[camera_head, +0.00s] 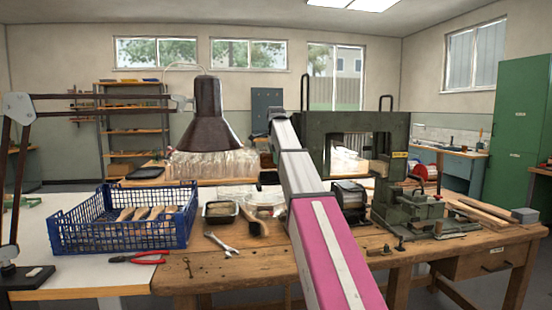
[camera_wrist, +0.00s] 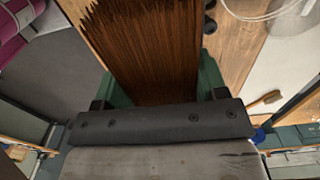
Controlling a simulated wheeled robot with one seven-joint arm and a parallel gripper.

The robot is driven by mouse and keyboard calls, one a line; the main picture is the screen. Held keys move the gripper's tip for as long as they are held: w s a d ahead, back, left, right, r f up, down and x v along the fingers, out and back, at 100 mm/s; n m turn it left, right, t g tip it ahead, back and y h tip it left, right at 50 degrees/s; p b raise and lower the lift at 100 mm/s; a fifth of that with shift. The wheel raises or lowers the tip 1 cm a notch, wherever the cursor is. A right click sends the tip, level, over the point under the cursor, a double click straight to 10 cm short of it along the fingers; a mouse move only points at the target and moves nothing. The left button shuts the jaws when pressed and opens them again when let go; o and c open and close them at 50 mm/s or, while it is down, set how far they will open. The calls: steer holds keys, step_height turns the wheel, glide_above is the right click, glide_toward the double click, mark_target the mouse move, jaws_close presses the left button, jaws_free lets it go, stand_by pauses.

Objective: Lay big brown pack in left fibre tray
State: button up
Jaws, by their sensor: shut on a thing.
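In the wrist view my gripper (camera_wrist: 155,82) has its green fingers on both sides of a big brown pack (camera_wrist: 150,45) of bristle fibre. The pack has a ragged far end and reaches out past the fingers over the wooden bench. In the head view my pink and white arm crosses the middle and hides most of the gripper. A small dark brown piece beside the arm may be part of the pack; I cannot tell. A shallow dark tray (camera_head: 220,211) with pale contents stands on the bench left of the arm. A clear container (camera_head: 262,202) stands beside it.
A blue crate (camera_head: 122,234) with several wooden brushes stands at the left. A wrench (camera_head: 222,244) and red pliers (camera_head: 136,258) lie in front. A dark lamp (camera_head: 205,118) hangs behind the trays. A green machine (camera_head: 400,190) stands right of my arm.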

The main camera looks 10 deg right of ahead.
steer(key=shift+f, duration=0.6)
stand_by(0.4)
steer(key=o, duration=1.3)
steer(key=shift+o, duration=0.2)
